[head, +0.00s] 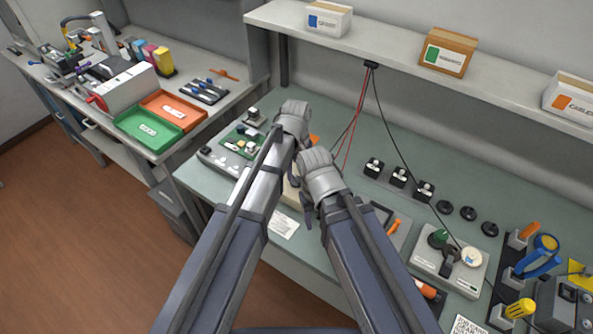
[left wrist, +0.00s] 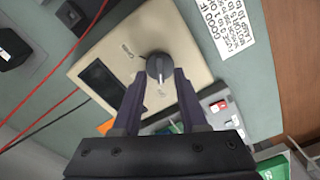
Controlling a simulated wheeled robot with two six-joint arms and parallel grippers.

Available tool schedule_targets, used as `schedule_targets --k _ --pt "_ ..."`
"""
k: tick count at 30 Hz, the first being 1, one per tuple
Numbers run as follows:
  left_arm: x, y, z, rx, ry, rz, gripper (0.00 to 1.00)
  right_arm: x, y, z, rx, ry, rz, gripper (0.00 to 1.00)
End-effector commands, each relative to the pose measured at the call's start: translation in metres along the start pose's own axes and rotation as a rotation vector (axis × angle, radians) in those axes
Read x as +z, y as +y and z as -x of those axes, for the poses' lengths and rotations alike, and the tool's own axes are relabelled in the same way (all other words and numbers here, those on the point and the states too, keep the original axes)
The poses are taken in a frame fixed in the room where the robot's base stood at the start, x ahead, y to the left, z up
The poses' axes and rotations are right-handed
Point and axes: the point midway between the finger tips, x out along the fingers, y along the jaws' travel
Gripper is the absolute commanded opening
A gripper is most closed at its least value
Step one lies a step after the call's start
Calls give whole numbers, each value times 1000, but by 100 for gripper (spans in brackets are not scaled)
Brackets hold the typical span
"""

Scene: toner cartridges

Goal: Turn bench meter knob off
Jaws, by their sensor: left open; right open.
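The bench meter (left wrist: 186,38) is a beige box with a dark display, seen from above in the left wrist view. Its round dark grey knob (left wrist: 158,67) lies between the fingertips of my left gripper (left wrist: 160,78), which is open. I cannot tell whether the fingers touch the knob. Small labels sit by the knob, too blurred to read surely. In the head view my left gripper (head: 293,122) is over the green bench, and my arms hide most of the meter (head: 290,194). My right gripper (head: 309,205) is open beside it, lower in the picture, with its fingers partly hidden.
A board with green circuitry (head: 240,142) lies left of my arms. Black switch blocks (head: 398,177) and a grey box with a green knob (head: 447,262) stand to the right. Red and black leads (head: 362,105) hang from the shelf (head: 400,57) behind. A printed card (left wrist: 222,28) lies beside the meter.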

Motion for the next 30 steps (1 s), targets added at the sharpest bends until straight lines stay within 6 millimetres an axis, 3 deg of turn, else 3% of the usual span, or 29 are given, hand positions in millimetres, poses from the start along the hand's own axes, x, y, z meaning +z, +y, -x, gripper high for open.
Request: schedule_targets --k 1,12,30 --pt "0 0 12 0 0 0 42 1 1 12 0 0 0 61" --pt "0 0 59 0 0 0 42 3 6 59 0 0 1 61" --pt "0 0 64 0 0 0 42 4 6 63 0 0 2 61"
